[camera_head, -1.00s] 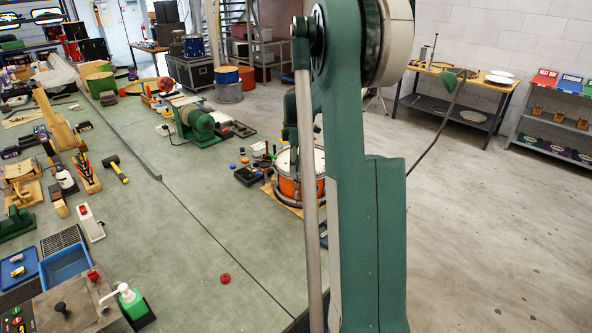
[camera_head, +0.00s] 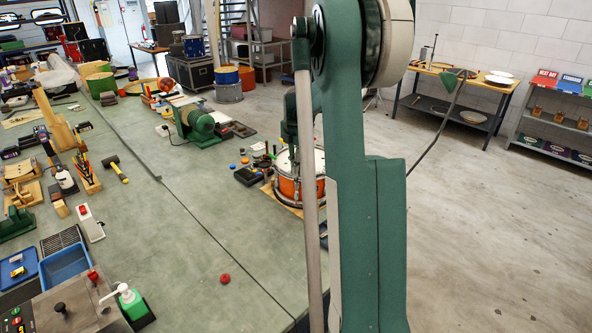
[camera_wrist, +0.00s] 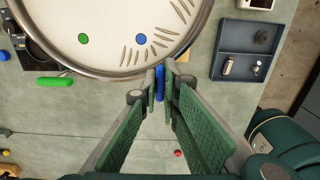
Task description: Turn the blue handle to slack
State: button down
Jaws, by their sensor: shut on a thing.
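The blue handle (camera_wrist: 160,82) shows in the wrist view as a narrow blue bar at the near rim of the drum. My gripper (camera_wrist: 162,80) is shut on it, with one finger on each side, and the fingers hide part of it. The drum (camera_wrist: 100,35) has a white head with a green dot, a blue dot and several dark tick marks. In the head view the orange drum (camera_head: 289,190) stands on the bench, partly behind my arm. The blue handle cannot be made out there.
A green handle (camera_wrist: 54,82) lies at the drum's left side in the wrist view. A grey tray (camera_wrist: 246,52) with small parts sits to the right. A red disc (camera_head: 225,278) lies on the open bench top. A green motor (camera_head: 197,125) stands behind.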

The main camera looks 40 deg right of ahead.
jog(key=c, duration=2.6)
grip_release()
jog(key=shift+o, duration=0.2)
notch_tip(320, 180, up, 12)
jog(key=shift+a, duration=0.1)
